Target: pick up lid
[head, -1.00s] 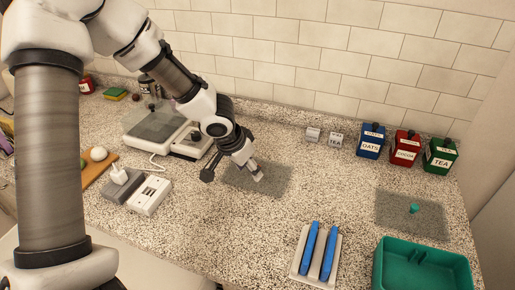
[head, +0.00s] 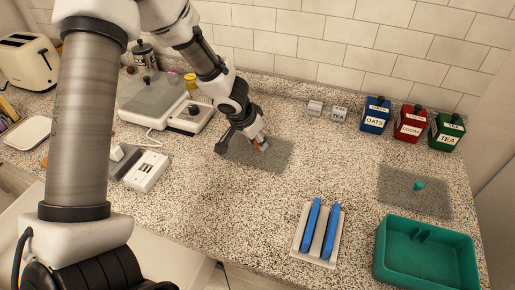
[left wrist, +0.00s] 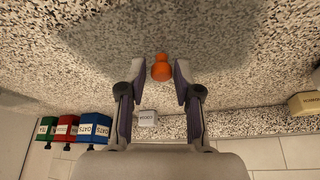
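A flat, dark see-through rectangular lid (head: 277,159) lies on the speckled counter, with a small orange knob (left wrist: 161,68) on it. My left gripper (head: 262,145) is over this panel. In the left wrist view its two fingers (left wrist: 160,72) are apart, one on each side of the orange knob, with gaps visible; nothing is gripped. A similar dark lid (head: 415,203) with a teal knob (head: 418,185) lies at the right. My right gripper is not in view.
A teal tray (head: 468,262) and a white holder with blue bars (head: 312,228) stand in front. Blue (head: 375,113), red (head: 411,123) and green (head: 447,132) canisters line the back right. A scale (head: 189,117) stands left of the gripper, a toaster (head: 28,60) further left.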

